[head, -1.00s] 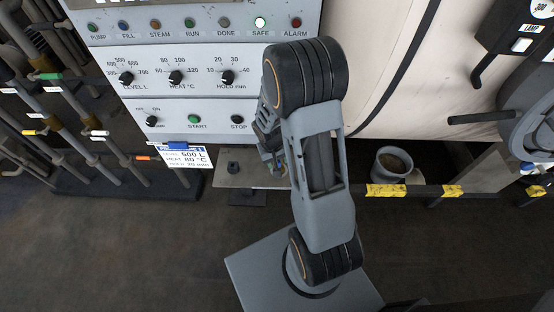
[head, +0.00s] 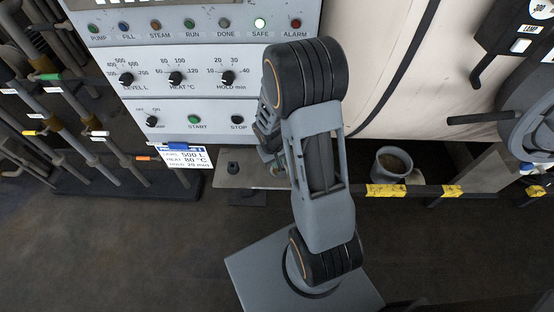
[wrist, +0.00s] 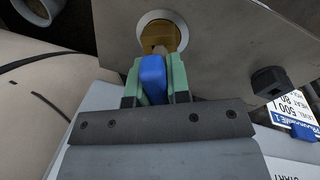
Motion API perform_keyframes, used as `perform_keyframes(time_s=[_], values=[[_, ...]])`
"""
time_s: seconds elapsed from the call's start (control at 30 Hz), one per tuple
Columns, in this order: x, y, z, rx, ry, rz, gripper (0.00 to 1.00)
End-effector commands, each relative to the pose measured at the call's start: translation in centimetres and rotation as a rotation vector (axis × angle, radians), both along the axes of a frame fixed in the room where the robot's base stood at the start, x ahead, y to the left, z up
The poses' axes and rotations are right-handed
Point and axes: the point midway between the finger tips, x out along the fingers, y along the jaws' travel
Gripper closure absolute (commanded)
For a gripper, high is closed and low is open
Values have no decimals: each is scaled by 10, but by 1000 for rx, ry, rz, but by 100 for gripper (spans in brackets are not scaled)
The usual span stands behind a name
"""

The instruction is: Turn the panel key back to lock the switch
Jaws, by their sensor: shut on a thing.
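The panel key (wrist: 153,80) has a blue head and shows in the wrist view. Its shank meets the brass core of the key switch (wrist: 163,35), which has a pale metal ring around it on a grey plate. My gripper (wrist: 155,72) has green finger pads on both sides of the blue head and is shut on it. In the head view my gripper is mostly hidden behind my arm, beside the lower right of the control panel (head: 215,90). The key and switch cannot be made out there.
A grey plate (head: 225,182) with a black knob (head: 233,168) sits below the panel. A label card (head: 186,160) hangs to its left. A grey bucket (head: 391,165) and a yellow-black striped rail (head: 386,190) lie to the right. The SAFE lamp (head: 260,22) glows.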

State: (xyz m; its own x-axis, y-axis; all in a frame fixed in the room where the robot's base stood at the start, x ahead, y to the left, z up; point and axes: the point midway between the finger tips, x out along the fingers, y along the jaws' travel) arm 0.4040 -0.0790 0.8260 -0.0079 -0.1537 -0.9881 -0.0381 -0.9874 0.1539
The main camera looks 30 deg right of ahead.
Motion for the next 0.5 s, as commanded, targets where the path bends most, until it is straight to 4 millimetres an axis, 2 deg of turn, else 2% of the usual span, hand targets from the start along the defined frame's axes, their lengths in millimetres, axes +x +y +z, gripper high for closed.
perform_keyframes(time_s=[0.13, 0.4, 0.5], values=[[1, 1, 1, 1, -3, 112, 100], [1, 2, 0, 1, -4, 132, 100], [0, 3, 2, 1, -2, 212, 100]])
